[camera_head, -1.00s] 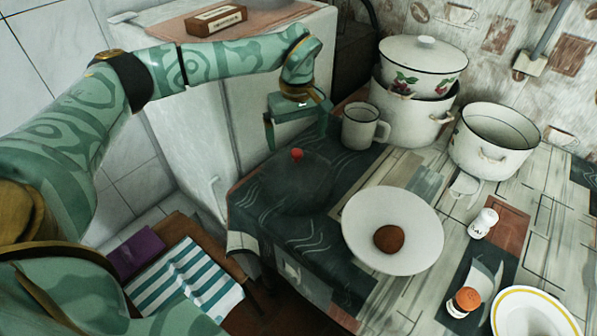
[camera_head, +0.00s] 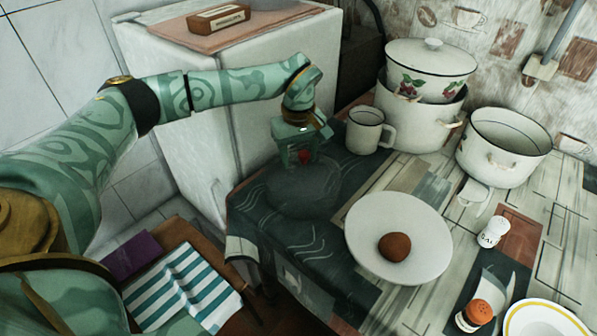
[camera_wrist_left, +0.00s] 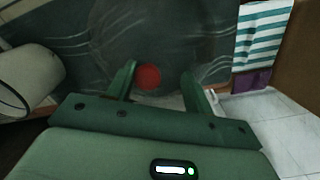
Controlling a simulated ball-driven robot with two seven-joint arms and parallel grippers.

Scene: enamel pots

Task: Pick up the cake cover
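The cake cover (camera_head: 303,192) is a see-through dark dome with a red knob on top. It stands on the dark cloth near the table's left edge, and its outline is faint. My left gripper (camera_head: 303,156) is above the dome, pointing down, with the red knob between its fingers. In the left wrist view the knob (camera_wrist_left: 148,78) lies between the two spread fingers (camera_wrist_left: 160,78), closer to the left finger, with a gap to the right one. The gripper is open. My right gripper is in neither view.
A white mug (camera_head: 366,131) stands just right of the gripper, with enamel pots (camera_head: 418,118) behind it. A white plate (camera_head: 360,240) with a brown roll (camera_head: 394,247) lies right of the cover. A salt shaker (camera_head: 493,232) stands farther right.

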